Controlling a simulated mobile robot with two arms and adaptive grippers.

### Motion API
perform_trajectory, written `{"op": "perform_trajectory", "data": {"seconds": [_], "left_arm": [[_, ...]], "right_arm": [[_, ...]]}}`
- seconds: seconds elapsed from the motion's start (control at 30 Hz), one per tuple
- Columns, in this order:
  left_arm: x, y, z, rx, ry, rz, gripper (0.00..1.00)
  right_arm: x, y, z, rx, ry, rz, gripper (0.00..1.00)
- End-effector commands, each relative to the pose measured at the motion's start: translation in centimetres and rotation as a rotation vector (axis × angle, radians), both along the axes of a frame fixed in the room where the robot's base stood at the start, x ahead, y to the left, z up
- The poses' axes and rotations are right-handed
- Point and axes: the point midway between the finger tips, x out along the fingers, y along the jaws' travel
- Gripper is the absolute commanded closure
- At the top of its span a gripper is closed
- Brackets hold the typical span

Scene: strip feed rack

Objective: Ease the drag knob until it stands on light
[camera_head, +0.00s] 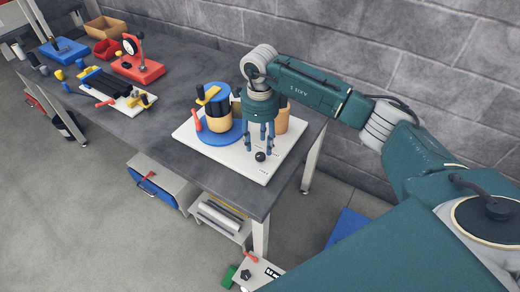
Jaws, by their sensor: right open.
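The strip feed rack stands on a white base plate (285,140) at the right end of the grey bench. A small black knob (260,156) sits on the front part of that plate, and I take it for the drag knob. Small dark marks lie on the plate near it, too small to read, so I cannot tell which one it stands on. My right gripper (259,146) points down with blue fingers spread open, just above and behind the knob. I cannot tell whether they touch it. My left gripper is not in view.
A blue disc (209,137) with a tan drum, black rods and a red handle (196,119) stands left of my gripper. A tan cylinder (283,122) is partly hidden behind it. A red gauge stand (138,68) stands farther left. The bench (180,95) between is clear.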

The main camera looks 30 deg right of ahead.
Motion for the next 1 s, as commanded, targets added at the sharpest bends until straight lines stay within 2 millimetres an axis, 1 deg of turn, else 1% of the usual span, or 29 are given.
{"op": "perform_trajectory", "data": {"seconds": [0.03,0.1,0.2,0.3,0.43,0.67,0.9,1.0], "left_arm": [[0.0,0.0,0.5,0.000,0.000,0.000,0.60],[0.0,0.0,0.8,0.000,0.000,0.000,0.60],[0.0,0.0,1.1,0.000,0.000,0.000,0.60],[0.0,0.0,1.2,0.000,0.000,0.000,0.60],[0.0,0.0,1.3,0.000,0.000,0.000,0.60],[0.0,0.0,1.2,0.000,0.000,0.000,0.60],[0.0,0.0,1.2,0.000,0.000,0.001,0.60],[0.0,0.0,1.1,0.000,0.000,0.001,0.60]], "right_arm": [[-0.1,0.1,-0.9,0.002,0.005,0.000,0.56],[-0.1,0.0,-2.1,0.000,0.004,-0.002,0.56],[-0.1,0.1,-3.5,0.001,0.003,-0.002,0.56],[0.0,0.1,-4.4,0.001,0.000,-0.001,0.56],[0.0,0.0,-5.0,0.001,0.001,-0.001,0.56],[0.0,0.0,-5.1,0.000,0.000,-0.001,0.56],[0.0,0.0,-5.0,0.001,-0.001,-0.002,1.00],[0.1,0.0,-5.0,0.001,-0.002,-0.004,1.00]]}}
